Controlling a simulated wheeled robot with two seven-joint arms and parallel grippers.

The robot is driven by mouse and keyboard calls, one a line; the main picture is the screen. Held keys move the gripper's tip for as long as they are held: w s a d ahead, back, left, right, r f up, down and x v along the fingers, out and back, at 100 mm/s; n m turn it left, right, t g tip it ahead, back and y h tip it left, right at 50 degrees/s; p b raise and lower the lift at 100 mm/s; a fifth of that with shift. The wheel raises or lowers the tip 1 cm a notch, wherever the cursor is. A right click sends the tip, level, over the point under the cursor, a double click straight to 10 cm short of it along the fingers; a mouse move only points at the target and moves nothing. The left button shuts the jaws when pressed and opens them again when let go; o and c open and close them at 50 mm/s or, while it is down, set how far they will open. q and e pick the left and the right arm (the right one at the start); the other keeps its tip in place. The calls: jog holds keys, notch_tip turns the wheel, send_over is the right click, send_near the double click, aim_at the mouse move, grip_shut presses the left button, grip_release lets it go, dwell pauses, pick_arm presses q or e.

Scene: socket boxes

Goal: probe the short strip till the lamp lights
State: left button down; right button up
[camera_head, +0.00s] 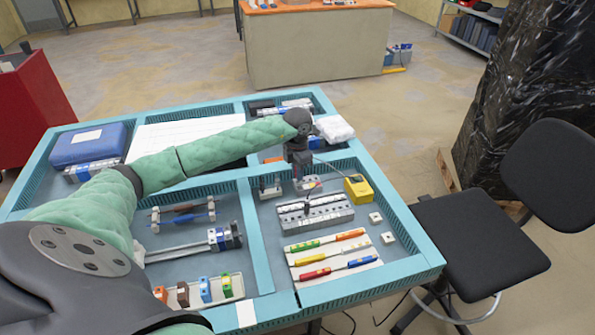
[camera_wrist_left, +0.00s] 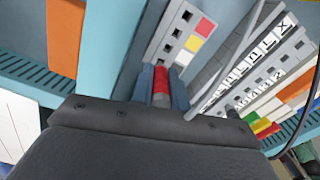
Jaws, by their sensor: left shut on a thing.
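My left gripper (camera_head: 299,168) is above the upper part of the right-hand tray section, pointing down. In the left wrist view, its blue-grey fingers (camera_wrist_left: 161,90) are shut on a red probe (camera_wrist_left: 161,80). The short strip (camera_head: 308,184) is just below the gripper. In the wrist view the short strip (camera_wrist_left: 183,32) shows a row of dark square holes beside white, yellow and red patches. The probe's tip is hidden or too small, so I cannot tell if it touches the strip. A wire runs to a yellow box (camera_head: 358,191); no lit lamp can be made out.
A longer grey strip (camera_head: 318,213) with lettered labels lies nearer than the short one. Several coloured handles lie on a white holder (camera_head: 330,260) at the front. Two small white plates (camera_head: 375,218) lie at the right. Teal tray walls (camera_head: 255,232) divide the table.

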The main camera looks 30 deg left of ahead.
pick_arm(q)
jog(key=shift+f+b, duration=0.5)
jog(key=shift+f, duration=0.25)
dwell(0.3)
jog(key=c, duration=1.3)
grip_release()
